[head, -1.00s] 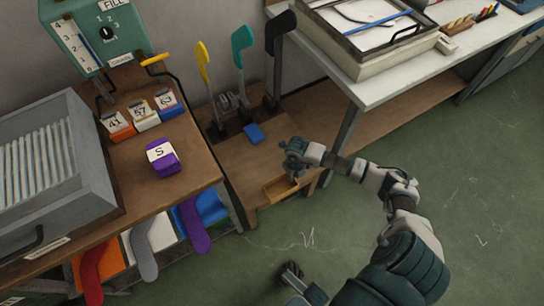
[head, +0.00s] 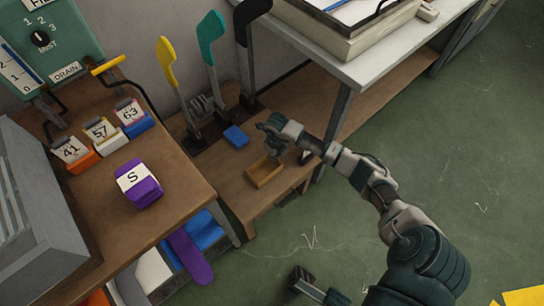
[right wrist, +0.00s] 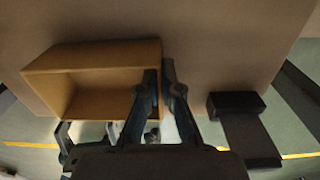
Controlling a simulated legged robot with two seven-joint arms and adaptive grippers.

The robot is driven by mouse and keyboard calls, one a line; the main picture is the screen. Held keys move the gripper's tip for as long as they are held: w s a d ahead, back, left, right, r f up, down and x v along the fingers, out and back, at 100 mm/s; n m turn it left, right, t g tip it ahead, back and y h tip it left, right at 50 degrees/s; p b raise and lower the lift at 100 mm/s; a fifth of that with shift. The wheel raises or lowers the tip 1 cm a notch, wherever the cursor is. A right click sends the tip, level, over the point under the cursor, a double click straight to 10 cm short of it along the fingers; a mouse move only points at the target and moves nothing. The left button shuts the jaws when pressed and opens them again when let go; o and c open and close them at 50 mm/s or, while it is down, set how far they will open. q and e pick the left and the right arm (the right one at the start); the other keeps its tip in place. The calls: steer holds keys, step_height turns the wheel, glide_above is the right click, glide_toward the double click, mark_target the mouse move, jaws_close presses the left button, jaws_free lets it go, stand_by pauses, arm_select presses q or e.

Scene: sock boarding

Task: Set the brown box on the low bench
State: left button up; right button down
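The brown box (head: 265,172) is small and open-topped, and is at the low wooden bench (head: 238,192) in the head view. Whether its underside touches the bench is unclear. My right gripper (head: 272,140) is above the box, fingers downward. In the right wrist view, the box (right wrist: 95,75) is left of centre. The fingers of my right gripper (right wrist: 160,85) stand close on either side of its right wall and appear shut on it. My left gripper (head: 302,277) seems to be the dark end low in the head view; its fingers are unclear.
A blue block (head: 236,137) and upright yellow, teal and black foot-shaped boards (head: 211,60) stand behind the box. A brown table (head: 100,215) with a purple block (head: 138,184) is left. A white-topped table (head: 385,55) and its leg are right.

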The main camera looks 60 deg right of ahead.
steer(key=shift+d+f, duration=0.1)
steer(key=c, duration=1.3)
jaws_free()
